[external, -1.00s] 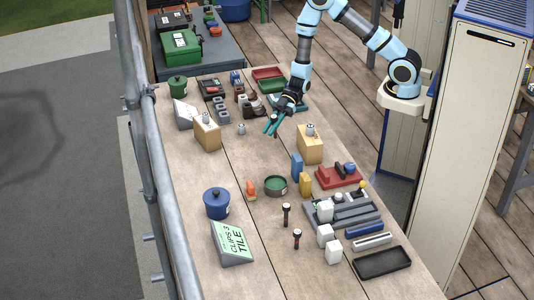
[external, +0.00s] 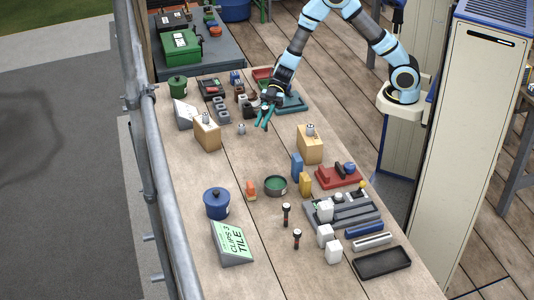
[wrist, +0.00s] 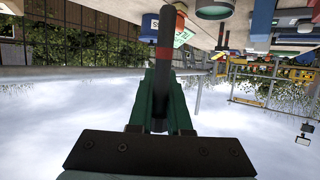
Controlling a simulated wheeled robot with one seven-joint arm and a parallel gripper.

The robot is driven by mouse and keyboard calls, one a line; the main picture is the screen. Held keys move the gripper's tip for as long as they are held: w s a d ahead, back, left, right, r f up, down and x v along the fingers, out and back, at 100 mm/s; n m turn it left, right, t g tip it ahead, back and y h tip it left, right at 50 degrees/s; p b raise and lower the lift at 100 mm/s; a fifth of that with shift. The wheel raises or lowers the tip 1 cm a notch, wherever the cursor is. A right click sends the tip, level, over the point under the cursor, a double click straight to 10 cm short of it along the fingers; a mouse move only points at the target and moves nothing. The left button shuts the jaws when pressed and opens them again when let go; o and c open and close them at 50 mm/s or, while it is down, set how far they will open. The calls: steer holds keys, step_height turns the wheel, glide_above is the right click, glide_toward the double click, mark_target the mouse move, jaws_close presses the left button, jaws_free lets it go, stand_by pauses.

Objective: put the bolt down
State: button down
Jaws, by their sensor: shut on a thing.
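My gripper (external: 264,117) has green fingers and is above the far part of the workbench, near the grey blocks. In the external view the held bolt is too small to make out clearly. Two similar dark bolts with red bands, a farther one (external: 286,214) and a nearer one (external: 297,238), stand upright on the bench.
Two wooden blocks with metal pieces on top, left (external: 207,135) and right (external: 310,147), flank the area in front of my gripper. A small grey piece (external: 241,129) stands between them. A green tray (external: 292,104) lies close to the right. Bare bench (external: 250,162) shows nearer the camera.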

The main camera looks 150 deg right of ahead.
steer(key=w+a+n+g+y+b, duration=0.35)
steer(key=w+a+n+y, duration=0.5)
steer(key=w+a, duration=1.05)
steer(key=shift+y, duration=0.45)
steer(key=f+p, duration=0.1)
steer(key=f, duration=0.2)
steer(key=w+d+f+p, duration=0.1)
steer(key=f, duration=0.2)
steer(key=w+d+f+p, duration=0.1)
steer(key=f, duration=0.2)
steer(key=shift+f, duration=0.4)
steer(key=shift+f, duration=0.2)
steer(key=c, duration=0.9)
jaws_free()
steer(key=shift+o, duration=0.2)
steer(key=shift+r, duration=0.1)
